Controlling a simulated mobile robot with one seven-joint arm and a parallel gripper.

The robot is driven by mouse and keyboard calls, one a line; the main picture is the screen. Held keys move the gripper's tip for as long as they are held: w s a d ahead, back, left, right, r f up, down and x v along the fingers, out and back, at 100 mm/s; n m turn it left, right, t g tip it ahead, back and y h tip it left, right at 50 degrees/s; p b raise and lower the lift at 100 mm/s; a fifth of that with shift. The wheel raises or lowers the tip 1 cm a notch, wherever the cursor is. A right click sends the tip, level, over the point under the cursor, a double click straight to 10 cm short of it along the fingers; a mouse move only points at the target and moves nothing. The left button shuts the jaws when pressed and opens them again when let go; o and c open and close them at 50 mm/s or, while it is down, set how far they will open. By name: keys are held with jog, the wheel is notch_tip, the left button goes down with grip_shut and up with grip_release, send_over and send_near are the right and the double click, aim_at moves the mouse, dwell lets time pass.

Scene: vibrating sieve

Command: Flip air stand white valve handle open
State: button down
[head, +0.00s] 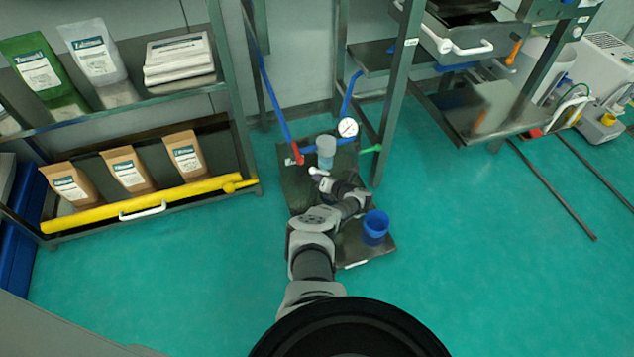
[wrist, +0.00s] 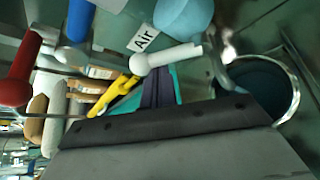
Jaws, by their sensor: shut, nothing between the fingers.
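The white valve handle (wrist: 170,56) shows in the wrist view as a short bar with a round knob at its left end. Its right end meets a metal valve body (wrist: 222,60). A white "Air" label (wrist: 143,37) sits just above it. My gripper (wrist: 160,82) has its dark fingers shut and empty, just below the handle in the picture; I cannot tell whether they touch it. In the head view my gripper (head: 325,176) is at the air stand, low beside the gauge (head: 348,128), and the arm hides part of the stand.
A red handle (head: 298,155) and a green handle (head: 372,149) stick out near the stand. A blue cup (head: 375,227) stands on the dark base plate to the right of my arm. A shelf with bags and a yellow bar (head: 140,204) is at left.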

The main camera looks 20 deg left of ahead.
jog(key=shift+w+d+r+m+y+b, duration=0.3)
jog(key=shift+r+m+y+b, duration=0.1)
jog(key=shift+m+y, duration=0.4)
jog(key=shift+w+d+r+m+y+b, duration=0.15)
jog(key=shift+d+r+m+y+b, duration=0.2)
jog(key=shift+m+y, duration=0.4)
jog(key=shift+w+d+r, duration=0.15)
jog(key=shift+d+r, duration=0.05)
